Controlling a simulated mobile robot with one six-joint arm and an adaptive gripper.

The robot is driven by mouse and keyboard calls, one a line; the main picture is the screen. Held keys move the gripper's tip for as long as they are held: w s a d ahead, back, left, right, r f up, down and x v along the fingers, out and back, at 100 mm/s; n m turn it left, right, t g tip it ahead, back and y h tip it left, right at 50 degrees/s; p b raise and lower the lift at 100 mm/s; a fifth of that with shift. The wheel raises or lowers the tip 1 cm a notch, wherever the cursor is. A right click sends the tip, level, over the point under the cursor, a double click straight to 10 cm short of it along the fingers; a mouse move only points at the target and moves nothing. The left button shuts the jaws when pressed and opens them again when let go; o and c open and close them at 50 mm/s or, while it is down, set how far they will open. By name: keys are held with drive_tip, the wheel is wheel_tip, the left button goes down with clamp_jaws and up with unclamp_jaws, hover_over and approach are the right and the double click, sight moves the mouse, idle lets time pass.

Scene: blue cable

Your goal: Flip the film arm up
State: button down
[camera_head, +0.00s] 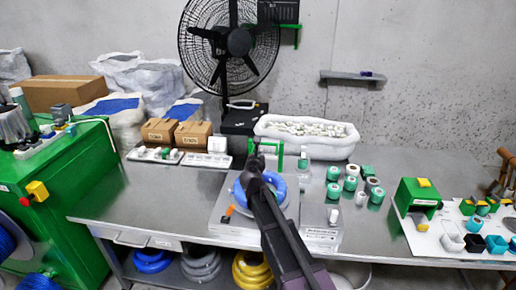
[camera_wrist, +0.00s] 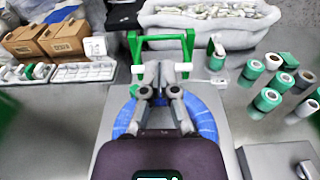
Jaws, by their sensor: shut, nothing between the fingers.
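A green frame, which looks like the film arm (camera_wrist: 160,38), stands at the back of a grey metal plate (camera_wrist: 218,112). In the head view the green frame (camera_head: 281,152) shows partly behind my gripper. A coil of blue cable (camera_wrist: 204,118) lies on the plate in front of the frame; it also shows in the head view (camera_head: 240,193). My gripper (camera_wrist: 158,72) is shut and empty. It reaches over the coil with its fingertips at the frame's opening, below the top bar. I cannot tell whether the tips touch the frame. My gripper and wrist hide the coil's middle.
A white bin (camera_head: 340,142) stands behind the plate. Several green and white rolls (camera_head: 351,183) stand to the right. Cardboard boxes (camera_head: 193,134) and white trays (camera_head: 207,159) are at the left. A flat grey block (camera_wrist: 285,160) sits beside the plate at the right front.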

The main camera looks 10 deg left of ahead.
drive_tip(key=shift+s+d+f, duration=0.1)
drive_tip(key=shift+s+d, duration=0.05)
drive_tip(key=shift+s, duration=0.9)
drive_tip(key=s+d+f+m+g+h, duration=0.2)
drive_tip(key=s+d+f+m+g, duration=0.1)
drive_tip(key=d+m, duration=0.55)
drive_tip(key=s+d+f+m+g+h, duration=0.2)
drive_tip(key=d+f+m, duration=0.3)
drive_tip(key=d, duration=0.6)
drive_tip(key=s+d+f+m+g+h, duration=0.2)
drive_tip(key=s+d+m+g+h, duration=0.1)
drive_tip(key=d+m, duration=0.55)
drive_tip(key=s+d+f+m+g+y, duration=0.2)
drive_tip(key=s+d+f+m+g, duration=0.1)
drive_tip(key=s+m, duration=0.4)
drive_tip(key=s+d+f+m+g+y, duration=0.3)
drive_tip(key=s+d+m+g, duration=0.3)
drive_tip(key=s, duration=0.6)
drive_tip(key=shift+d+f+m, duration=0.5)
drive_tip(key=shift+m, duration=0.6)
drive_tip(key=shift+w+a, duration=0.1)
